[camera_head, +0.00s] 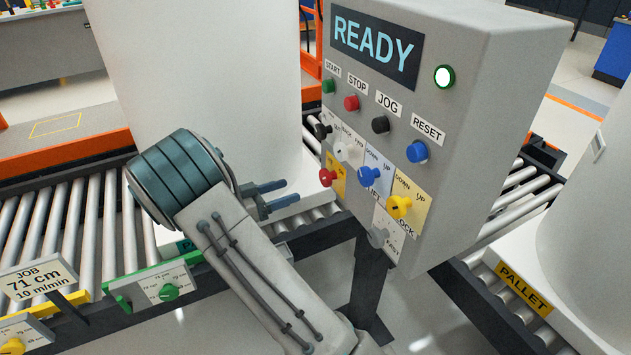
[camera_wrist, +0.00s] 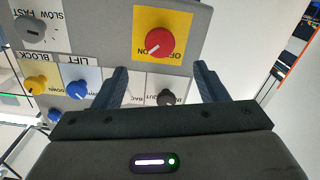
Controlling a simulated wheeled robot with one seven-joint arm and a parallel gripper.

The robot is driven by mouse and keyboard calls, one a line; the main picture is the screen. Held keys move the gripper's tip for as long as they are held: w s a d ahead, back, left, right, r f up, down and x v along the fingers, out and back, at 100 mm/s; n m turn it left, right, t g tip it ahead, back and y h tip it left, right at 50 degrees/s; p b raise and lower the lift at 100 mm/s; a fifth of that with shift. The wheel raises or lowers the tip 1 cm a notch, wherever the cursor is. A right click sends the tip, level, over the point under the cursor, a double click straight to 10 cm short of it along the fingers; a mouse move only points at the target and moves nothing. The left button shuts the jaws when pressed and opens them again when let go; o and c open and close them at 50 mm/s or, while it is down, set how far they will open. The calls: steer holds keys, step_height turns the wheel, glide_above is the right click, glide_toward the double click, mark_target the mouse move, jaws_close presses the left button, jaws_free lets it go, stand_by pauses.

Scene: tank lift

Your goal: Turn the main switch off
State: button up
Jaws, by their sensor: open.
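The main switch is a red round knob (camera_head: 327,177) on a yellow plate, low on the left side of the grey control box's front. In the wrist view the red knob (camera_wrist: 160,42) shows whole, with its white pointer mark slanting to the lower left; the OFF and ON letters are partly covered by the knob. My gripper (camera_head: 290,191) is open, left of the switch, its two fingers pointing at the panel. In the wrist view the open fingers (camera_wrist: 160,70) stand apart with nothing between them, roughly in line with the knob and not touching it.
Close by on the control box (camera_head: 470,175) are a black knob (camera_head: 322,131), blue knob (camera_head: 369,176), yellow knob (camera_head: 399,207) and grey speed knob (camera_head: 378,238). The display reads READY. Roller conveyors (camera_head: 95,215) run below and behind; large white tanks (camera_head: 200,70) stand around.

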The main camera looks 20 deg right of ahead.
mark_target(323, 179)
steer(key=d, duration=0.9)
steer(key=shift+w+d+p, duration=0.15)
steer(key=shift+d+p, duration=0.1)
steer(key=shift+p, duration=0.1)
steer(key=c, duration=1)
